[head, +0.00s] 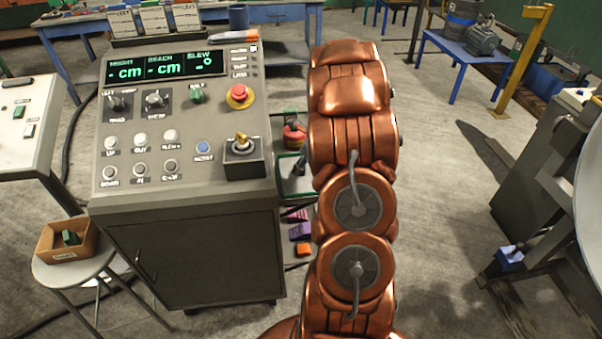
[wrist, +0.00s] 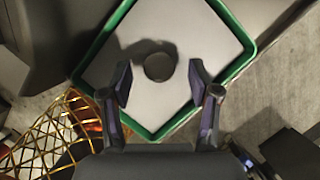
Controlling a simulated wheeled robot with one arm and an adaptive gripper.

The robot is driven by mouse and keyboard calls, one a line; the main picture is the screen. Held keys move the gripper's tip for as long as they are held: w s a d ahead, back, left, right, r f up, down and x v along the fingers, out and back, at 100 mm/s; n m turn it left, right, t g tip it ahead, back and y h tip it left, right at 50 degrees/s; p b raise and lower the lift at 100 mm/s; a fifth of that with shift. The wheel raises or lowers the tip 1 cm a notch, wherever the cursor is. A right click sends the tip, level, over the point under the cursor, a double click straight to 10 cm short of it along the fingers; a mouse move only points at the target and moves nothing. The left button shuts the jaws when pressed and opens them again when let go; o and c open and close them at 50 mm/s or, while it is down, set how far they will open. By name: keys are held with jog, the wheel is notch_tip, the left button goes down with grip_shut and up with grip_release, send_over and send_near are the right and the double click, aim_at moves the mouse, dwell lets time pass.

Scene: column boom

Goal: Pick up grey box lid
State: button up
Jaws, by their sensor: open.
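In the wrist view a pale grey, flat square panel with a round darker knob (wrist: 158,66) at its middle lies inside a green rim (wrist: 246,50); I take it for the grey box lid (wrist: 185,30). My gripper (wrist: 161,80) is open and empty above it, one finger to each side of the knob in the picture. The fingertips appear apart from the knob; the height gap is hard to judge. In the head view my copper arm hides most of this spot. Only part of a green-edged tray (head: 284,186) shows left of the arm, beside the console.
A control console (head: 200,240) stands close on the left of my arm. A stool with a cardboard box (head: 58,253) is at lower left. A gold wire basket (wrist: 45,135) shows at lower left in the wrist view. A grey machine (head: 545,180) stands right; open floor lies between.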

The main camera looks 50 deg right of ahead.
jog(key=shift+x, duration=1.2)
jog(key=shift+c, duration=0.2)
jog(key=shift+a, duration=0.1)
grip_shut()
